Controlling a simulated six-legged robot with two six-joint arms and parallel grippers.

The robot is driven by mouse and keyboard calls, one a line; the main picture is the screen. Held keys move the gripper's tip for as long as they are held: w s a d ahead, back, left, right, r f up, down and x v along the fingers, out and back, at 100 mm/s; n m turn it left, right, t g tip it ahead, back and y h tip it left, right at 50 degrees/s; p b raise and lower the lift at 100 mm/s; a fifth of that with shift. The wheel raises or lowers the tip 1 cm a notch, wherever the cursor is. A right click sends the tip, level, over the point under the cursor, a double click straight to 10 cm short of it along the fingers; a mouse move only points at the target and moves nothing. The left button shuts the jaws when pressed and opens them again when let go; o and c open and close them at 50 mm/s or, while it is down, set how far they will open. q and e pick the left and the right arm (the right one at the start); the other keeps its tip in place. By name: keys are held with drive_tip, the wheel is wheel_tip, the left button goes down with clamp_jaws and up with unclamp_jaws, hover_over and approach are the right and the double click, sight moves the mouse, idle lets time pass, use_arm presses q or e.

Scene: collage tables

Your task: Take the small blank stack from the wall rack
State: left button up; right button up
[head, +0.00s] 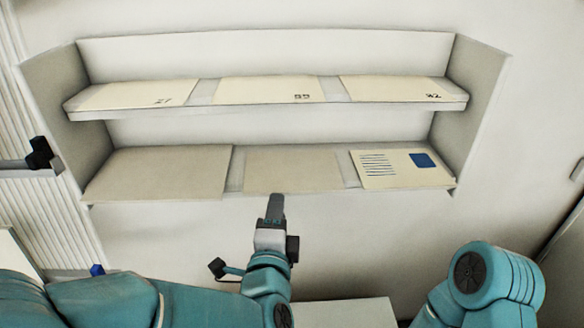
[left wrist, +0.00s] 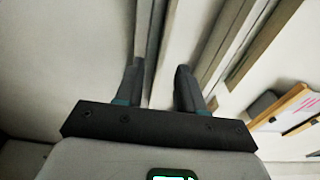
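The wall rack (head: 270,45) has two shelves. On the lower shelf, the small blank stack (head: 292,168) is tan and unmarked and lies in the middle. A wider blank tan stack (head: 160,173) lies to its left. My left gripper (head: 276,206) is at the front edge of the small blank stack, its tip overlapping that edge in the head view. In the left wrist view its two fingers (left wrist: 160,80) stand apart, with pale edges running behind and between them. I cannot tell whether they touch the stack. My right gripper is out of view.
A printed cream sheet (head: 404,168) with a blue square lies at the right of the lower shelf. Numbered cream sheets (head: 268,90) lie on the upper shelf. Side panels (head: 480,105) close the rack's ends. The wall below the rack's right half looks clear.

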use_arm(q)
drive_tip(key=w, duration=0.1)
drive_tip(key=w+p, duration=0.1)
drive_tip(key=w, duration=0.3)
drive_tip(key=shift+d+r, duration=0.15)
drive_tip(key=shift+d, duration=0.25)
clamp_jaws()
